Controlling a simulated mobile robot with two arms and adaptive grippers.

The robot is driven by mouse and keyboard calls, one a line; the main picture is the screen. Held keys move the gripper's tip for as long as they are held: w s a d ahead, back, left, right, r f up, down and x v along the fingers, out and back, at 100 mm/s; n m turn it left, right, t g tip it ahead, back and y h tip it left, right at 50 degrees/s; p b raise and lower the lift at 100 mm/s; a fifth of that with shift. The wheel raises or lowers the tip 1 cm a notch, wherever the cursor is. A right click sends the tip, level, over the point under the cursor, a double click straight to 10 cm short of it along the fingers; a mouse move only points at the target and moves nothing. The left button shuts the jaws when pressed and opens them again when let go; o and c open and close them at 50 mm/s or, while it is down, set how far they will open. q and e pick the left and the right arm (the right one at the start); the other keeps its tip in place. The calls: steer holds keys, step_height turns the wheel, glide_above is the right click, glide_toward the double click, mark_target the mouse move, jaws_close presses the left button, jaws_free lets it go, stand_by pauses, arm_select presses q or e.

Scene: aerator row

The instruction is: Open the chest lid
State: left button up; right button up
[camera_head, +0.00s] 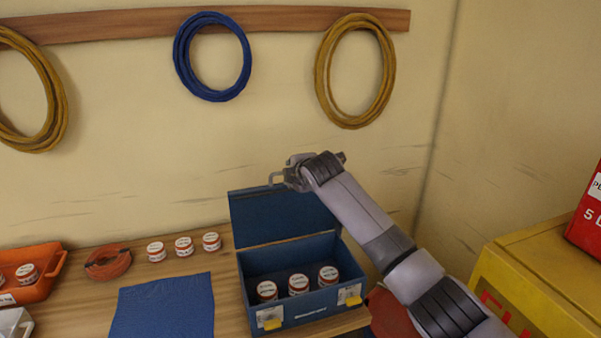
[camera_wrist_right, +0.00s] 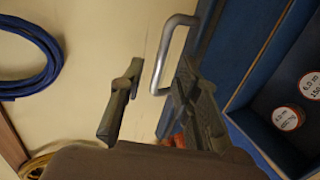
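The blue chest (camera_head: 302,262) stands on the wooden table with its lid (camera_head: 282,216) raised upright at the back. Its inside is exposed, with three small white-topped jars (camera_head: 298,284) in it. A grey metal handle (camera_head: 276,178) shows at the lid's upper edge; it also shows in the right wrist view (camera_wrist_right: 172,50). My right gripper (camera_head: 288,174) is at the handle, above the lid. In the right wrist view its fingers (camera_wrist_right: 158,84) are apart, with the handle's end near or between them. I cannot tell whether they touch it. My left gripper is not in view.
Left of the chest are a blue cloth (camera_head: 163,306), three jars (camera_head: 184,246), an orange coil (camera_head: 108,262) and an orange bin (camera_head: 36,274). A yellow box (camera_head: 535,275) and red container (camera_head: 588,222) stand at right. Hose coils (camera_head: 212,96) hang on the wall behind.

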steer(key=v, duration=0.7)
steer(key=shift+s, duration=0.15)
steer(key=shift+r, duration=0.1)
